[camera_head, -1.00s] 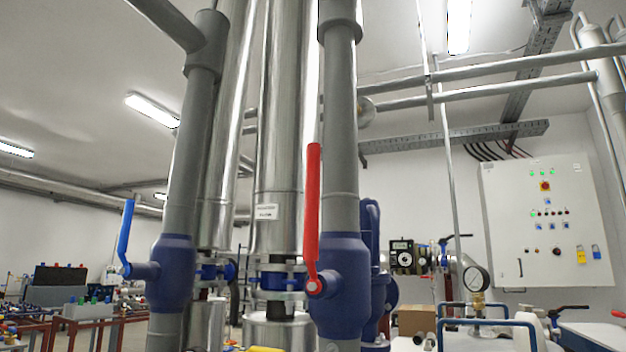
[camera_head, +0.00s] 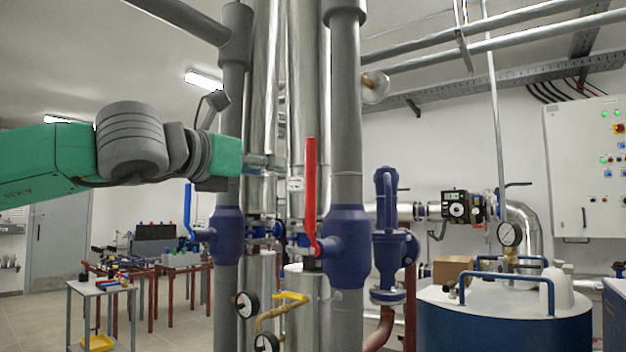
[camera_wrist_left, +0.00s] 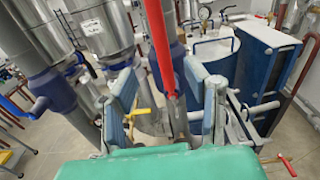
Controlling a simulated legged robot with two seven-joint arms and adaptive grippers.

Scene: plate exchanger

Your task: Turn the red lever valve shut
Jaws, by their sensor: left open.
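The red lever (camera_head: 311,190) stands upright along the front left of a grey pipe, joined at its lower end to a blue valve body (camera_head: 347,246). My left arm comes in from the left, and its gripper (camera_head: 280,163) is just left of the lever's upper part. In the left wrist view the red lever (camera_wrist_left: 159,45) runs down between the two spread fingers of my open left gripper (camera_wrist_left: 167,108). I cannot tell from this whether either finger touches it. My right gripper is not in view.
A second valve with a blue lever (camera_head: 187,210) is on the left pipe, below my arm. Pressure gauges (camera_head: 247,304) and a yellow handle (camera_head: 290,296) sit below the red lever. A blue tank (camera_head: 500,325) stands at right, and a control cabinet (camera_head: 585,170) is on the wall.

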